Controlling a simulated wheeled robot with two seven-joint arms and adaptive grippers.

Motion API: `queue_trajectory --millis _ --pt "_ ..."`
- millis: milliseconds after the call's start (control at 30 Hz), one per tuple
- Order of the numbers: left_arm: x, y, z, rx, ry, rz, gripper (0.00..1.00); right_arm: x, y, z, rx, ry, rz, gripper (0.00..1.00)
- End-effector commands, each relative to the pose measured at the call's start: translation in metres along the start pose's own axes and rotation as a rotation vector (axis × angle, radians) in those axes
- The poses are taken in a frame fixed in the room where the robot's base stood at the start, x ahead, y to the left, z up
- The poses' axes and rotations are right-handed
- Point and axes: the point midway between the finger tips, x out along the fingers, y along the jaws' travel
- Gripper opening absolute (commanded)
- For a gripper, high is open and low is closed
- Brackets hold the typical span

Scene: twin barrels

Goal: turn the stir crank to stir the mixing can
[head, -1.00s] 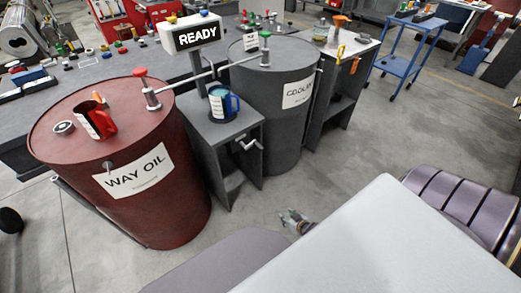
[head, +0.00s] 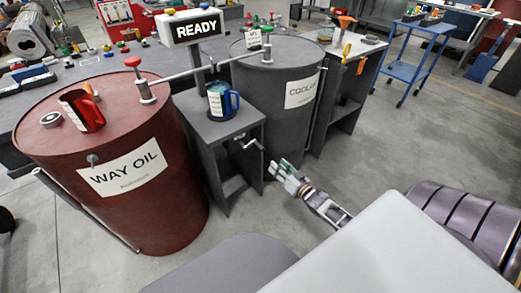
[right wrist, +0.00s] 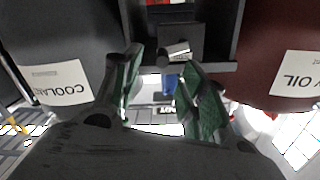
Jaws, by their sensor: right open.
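The blue mixing can (head: 221,101) stands on the small grey stand (head: 216,127) between the two barrels. The light metal stir crank (head: 250,144) sticks out of the stand's front. My right gripper (head: 282,172) is in front of the stand, to the right of and lower than the crank in the head view, apart from it. In the right wrist view its green-padded fingers (right wrist: 157,72) are spread with nothing between them. The crank (right wrist: 176,50) shows there just beyond the fingertips, and a bit of blue shows behind. My left gripper is not in view.
The red WAY OIL barrel (head: 110,190) stands left of the stand and the grey COOLANT barrel (head: 275,110) right of it. A READY sign (head: 195,28) is above. A red jug (head: 83,112) sits on the red barrel.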

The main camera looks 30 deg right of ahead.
Motion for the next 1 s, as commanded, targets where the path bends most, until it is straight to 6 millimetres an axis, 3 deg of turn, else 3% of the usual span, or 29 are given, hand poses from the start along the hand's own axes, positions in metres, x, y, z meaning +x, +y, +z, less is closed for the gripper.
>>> queue_trajectory --millis 200,667,1000 --pt "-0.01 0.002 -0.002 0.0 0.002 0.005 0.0 0.003 -0.008 -0.015 0.014 0.035 -0.029 0.42" --pt "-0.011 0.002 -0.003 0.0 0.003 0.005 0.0 0.005 -0.008 -0.016 0.014 0.035 -0.028 0.42" --pt "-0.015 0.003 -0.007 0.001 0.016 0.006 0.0 0.026 -0.009 -0.016 0.013 0.036 -0.029 0.42"
